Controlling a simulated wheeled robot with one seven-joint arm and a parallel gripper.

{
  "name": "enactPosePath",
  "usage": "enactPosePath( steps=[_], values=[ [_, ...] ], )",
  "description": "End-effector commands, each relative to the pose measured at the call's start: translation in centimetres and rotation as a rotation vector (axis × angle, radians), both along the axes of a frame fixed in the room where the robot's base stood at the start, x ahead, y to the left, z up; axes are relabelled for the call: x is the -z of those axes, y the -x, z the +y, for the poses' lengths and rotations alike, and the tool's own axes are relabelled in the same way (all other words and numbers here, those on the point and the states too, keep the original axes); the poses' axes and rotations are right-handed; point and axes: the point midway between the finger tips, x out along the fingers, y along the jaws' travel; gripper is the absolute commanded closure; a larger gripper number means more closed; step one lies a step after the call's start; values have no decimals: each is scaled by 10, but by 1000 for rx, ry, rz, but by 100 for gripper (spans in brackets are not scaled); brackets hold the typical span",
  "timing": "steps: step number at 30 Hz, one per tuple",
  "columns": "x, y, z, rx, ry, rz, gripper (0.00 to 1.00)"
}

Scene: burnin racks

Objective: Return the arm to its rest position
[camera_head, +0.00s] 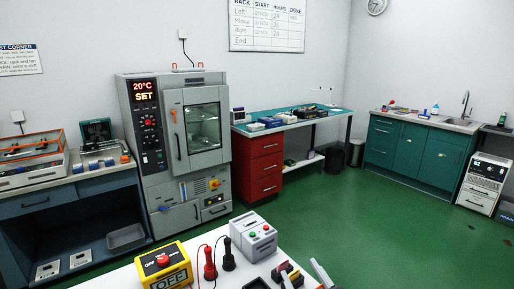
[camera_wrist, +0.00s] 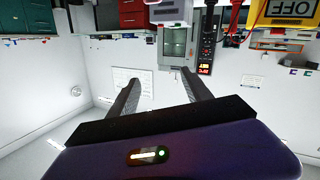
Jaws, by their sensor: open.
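My gripper (camera_wrist: 161,78) shows in the wrist view, its two dark fingers spread well apart with nothing between them. The wrist view is upside down: the ceiling and walls fill its lower part and the furniture hangs from the top. Past the fingers, the grey oven cabinet (camera_wrist: 173,42) and a whiteboard (camera_wrist: 147,76) on the wall show in the distance. The fingers touch nothing that I can see.
In the head view a white table (camera_head: 215,270) in front carries a yellow OFF box (camera_head: 165,266), a grey box with buttons (camera_head: 253,238) and red and black probes (camera_head: 210,264). The oven cabinet (camera_head: 160,200) stands behind, beside a red-drawered bench (camera_head: 267,165). Green floor (camera_head: 385,235) is clear at right.

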Motion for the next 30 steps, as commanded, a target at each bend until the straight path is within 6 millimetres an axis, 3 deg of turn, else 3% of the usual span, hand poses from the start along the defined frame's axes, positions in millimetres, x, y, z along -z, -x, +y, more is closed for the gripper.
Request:
enactPosePath(
  steps=[1,6,15,30],
  values=[
    [6,20,-3,28,-55,-9,42],
    [12,81,-23,121,-207,-60,42],
    [15,197,-58,238,-357,-116,42],
    [10,372,-93,297,-290,-5,42]
  ],
)
